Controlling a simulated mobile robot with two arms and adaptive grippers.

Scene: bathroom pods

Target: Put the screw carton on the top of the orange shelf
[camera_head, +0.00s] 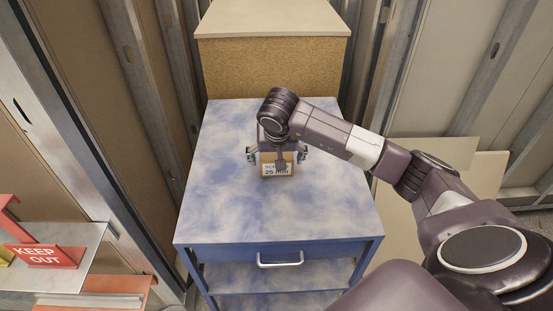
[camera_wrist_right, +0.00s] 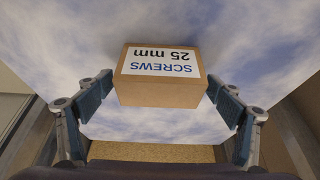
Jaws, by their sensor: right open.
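The screw carton (camera_head: 278,170) is a small brown box with a white label, standing on the blue-and-white table (camera_head: 330,207) in the head view. In the right wrist view the carton (camera_wrist_right: 160,92) sits between the two fingers, its label reading "SCREWS 25 mm". An orange shelf part (camera_head: 95,292) shows at the lower left. My left gripper is out of view.
A red "KEEP OUT" sign (camera_head: 45,256) stands on a grey surface at the left. The table has a drawer with a handle (camera_head: 281,259) and a lower shelf. A large cardboard-coloured box (camera_head: 270,65) stands behind it. Metal studs line both sides.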

